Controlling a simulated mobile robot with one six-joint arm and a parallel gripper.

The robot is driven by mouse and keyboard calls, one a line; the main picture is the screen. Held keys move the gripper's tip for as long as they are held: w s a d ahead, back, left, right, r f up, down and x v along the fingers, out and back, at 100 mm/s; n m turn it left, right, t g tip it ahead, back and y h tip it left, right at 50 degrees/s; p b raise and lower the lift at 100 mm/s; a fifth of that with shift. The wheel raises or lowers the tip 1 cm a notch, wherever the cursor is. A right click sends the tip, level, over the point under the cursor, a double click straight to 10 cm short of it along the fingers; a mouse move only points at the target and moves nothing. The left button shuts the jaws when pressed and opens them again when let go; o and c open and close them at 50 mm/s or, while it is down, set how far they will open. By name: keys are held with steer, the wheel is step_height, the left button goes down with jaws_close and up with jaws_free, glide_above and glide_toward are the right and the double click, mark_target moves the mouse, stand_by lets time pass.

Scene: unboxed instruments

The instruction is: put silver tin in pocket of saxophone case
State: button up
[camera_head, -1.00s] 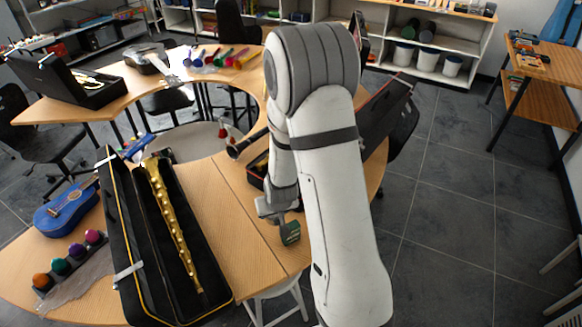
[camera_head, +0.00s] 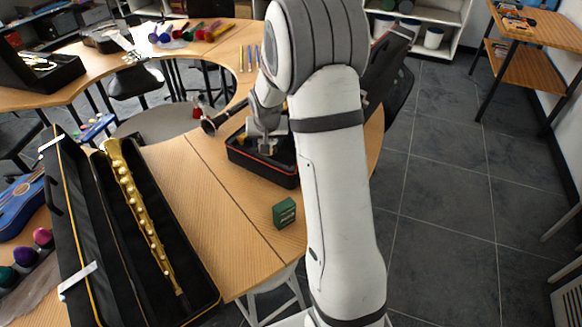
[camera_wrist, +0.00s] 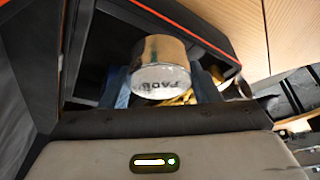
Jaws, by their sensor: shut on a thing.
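My gripper (camera_head: 268,148) is over the open black case with red trim (camera_head: 262,168), near its inside. In the wrist view the silver tin (camera_wrist: 160,68), a short round can with dark lettering on its pale end, sits between the bluish fingers of my gripper (camera_wrist: 164,92). Gold-coloured metal (camera_wrist: 182,98) shows below the tin. In the head view I cannot make out the tin. A long open black case (camera_head: 200,277) with yellow trim holds a straight gold saxophone (camera_head: 140,210) at left. I cannot tell which compartment is under the tin.
A small green box (camera_head: 284,213) stands near the table's front edge. A dark clarinet-like instrument (camera_head: 215,122) lies beside the red-trimmed case. A blue ukulele (camera_head: 20,205) and several coloured egg-shaped things (camera_head: 23,253) are at far left. Bare table lies between the two cases.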

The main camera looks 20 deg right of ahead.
steer(key=w+d+m+h+b, duration=0.1)
steer(key=w+d+m+b, duration=0.15)
steer(key=d+b, duration=0.3)
steer(key=b, duration=0.1)
glide_toward(283, 157)
steer(key=shift+x, duration=3.1)
steer(key=o, duration=1.1)
steer(key=shift+c, duration=0.2)
steer(key=shift+r, duration=0.25)
steer(key=v, duration=1.1)
steer(key=shift+a+r, duration=0.2)
steer(key=shift+r, duration=0.15)
steer(key=shift+s, duration=0.1)
